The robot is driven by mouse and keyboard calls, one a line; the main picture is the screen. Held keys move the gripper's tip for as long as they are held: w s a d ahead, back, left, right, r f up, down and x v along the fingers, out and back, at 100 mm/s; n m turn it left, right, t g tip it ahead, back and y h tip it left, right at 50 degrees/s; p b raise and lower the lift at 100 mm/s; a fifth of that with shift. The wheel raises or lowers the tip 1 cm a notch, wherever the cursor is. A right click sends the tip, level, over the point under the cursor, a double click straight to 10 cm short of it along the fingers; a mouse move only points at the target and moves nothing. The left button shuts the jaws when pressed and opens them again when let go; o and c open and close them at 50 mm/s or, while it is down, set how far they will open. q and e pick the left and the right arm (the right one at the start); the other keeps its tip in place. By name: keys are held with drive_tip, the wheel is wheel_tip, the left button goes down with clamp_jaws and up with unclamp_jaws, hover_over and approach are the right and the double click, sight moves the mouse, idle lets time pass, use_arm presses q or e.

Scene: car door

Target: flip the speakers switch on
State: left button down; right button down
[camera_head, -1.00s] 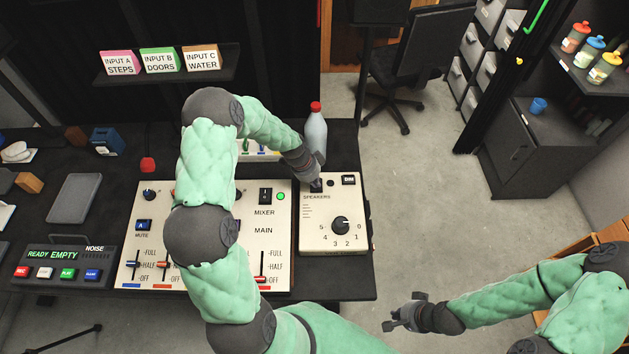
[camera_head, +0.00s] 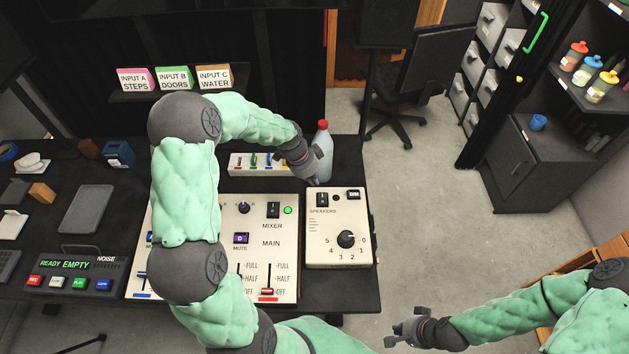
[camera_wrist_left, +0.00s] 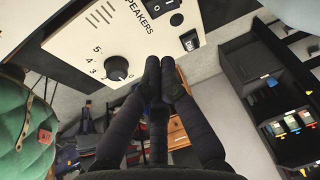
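The speakers switch (camera_head: 322,199) is a black rocker at the top left of the cream speakers panel (camera_head: 325,225). Which way it is tipped is too small to tell. The small round lamp (camera_head: 336,198) beside it looks dark. My left gripper (camera_head: 314,182) is just behind and above the switch, apart from it. In the left wrist view its fingers (camera_wrist_left: 160,62) are together and empty, with the speakers panel (camera_wrist_left: 140,45) beyond them and the switch at the top edge. My right gripper (camera_head: 392,337) is low over the floor; its finger gap is unclear.
The mixer panel (camera_head: 285,240) with a lit green lamp stands left of the speakers panel, partly behind my left arm. A red-capped bottle (camera_head: 323,155) stands close behind my left gripper. The knob (camera_head: 346,239) and DIM button (camera_head: 353,195) share the speakers panel.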

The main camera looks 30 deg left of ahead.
sight(323, 197)
use_arm(q)
drive_tip(key=w+b, duration=0.1)
drive_tip(key=b, duration=0.1)
drive_tip(key=shift+a+r+b, duration=0.3)
drive_tip(key=shift+b, duration=0.1)
idle(0.3)
drive_tip(key=shift+f, duration=0.1)
drive_tip(key=x, duration=0.4)
drive_tip(key=b+x, duration=0.1)
drive_tip(key=x, duration=0.3)
drive_tip(key=a+b+x, duration=0.1)
drive_tip(key=x, duration=0.3)
drive_tip(key=shift+d+f, duration=0.1)
drive_tip(key=shift+f, duration=0.25)
drive_tip(key=shift+w+f+b, duration=0.25)
drive_tip(key=shift+f+b, duration=0.1)
drive_tip(key=shift+f, duration=0.2)
